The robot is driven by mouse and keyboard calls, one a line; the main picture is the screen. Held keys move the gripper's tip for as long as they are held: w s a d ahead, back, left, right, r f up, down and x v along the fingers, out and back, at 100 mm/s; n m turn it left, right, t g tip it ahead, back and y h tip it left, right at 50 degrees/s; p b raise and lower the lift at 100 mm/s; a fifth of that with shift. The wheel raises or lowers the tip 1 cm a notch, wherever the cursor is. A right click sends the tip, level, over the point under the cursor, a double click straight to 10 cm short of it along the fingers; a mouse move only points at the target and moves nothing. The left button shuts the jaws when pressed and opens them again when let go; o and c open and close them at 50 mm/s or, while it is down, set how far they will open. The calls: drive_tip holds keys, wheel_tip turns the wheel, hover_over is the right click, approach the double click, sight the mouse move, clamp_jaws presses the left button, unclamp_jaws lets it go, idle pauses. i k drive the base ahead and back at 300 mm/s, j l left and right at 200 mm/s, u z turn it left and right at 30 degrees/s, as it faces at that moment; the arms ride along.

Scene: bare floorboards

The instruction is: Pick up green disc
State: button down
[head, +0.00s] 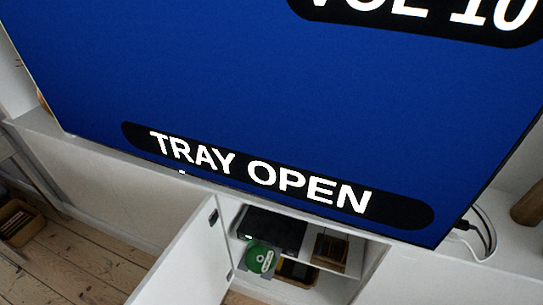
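The green disc (261,259) is low in the head view, left of the middle, in the open compartment of a white cabinet. It has pale markings. It is in front of a black flat device (272,229), apparently on a tray that sticks out of it, but I cannot tell the contact clearly. My gripper does not show in this view.
A white cabinet door (192,262) stands open left of the disc. A large screen (270,100) above reads "TRAY OPEN". A brown box (329,249) is right of the device. A box (20,222) stands on floorboards (85,262) at left.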

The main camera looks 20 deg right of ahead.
sight(260, 259)
drive_tip(key=j+z, duration=0.1)
drive_tip(key=z, duration=0.85)
drive_tip(key=j+z, duration=0.15)
drive_tip(key=z, duration=0.8)
drive_tip(key=j+z, duration=0.1)
drive_tip(key=z, duration=0.4)
drive_tip(key=k+z, duration=0.1)
drive_tip(key=z, duration=0.35)
drive_tip(key=k+j+z, duration=0.1)
drive_tip(key=z, duration=0.25)
drive_tip(key=k+z, duration=0.15)
drive_tip(key=z, duration=0.2)
drive_tip(key=k+u, duration=0.3)
drive_tip(key=k+j+u, duration=0.15)
drive_tip(key=u, duration=0.2)
drive_tip(key=k+u, duration=0.15)
drive_tip(key=u, duration=0.3)
drive_tip(key=k+j+u, duration=0.1)
drive_tip(key=u, duration=0.3)
drive_tip(key=k+j+u, duration=0.1)
drive_tip(key=u, duration=0.35)
drive_tip(key=k+j+u, duration=0.2)
drive_tip(key=u, duration=0.2)
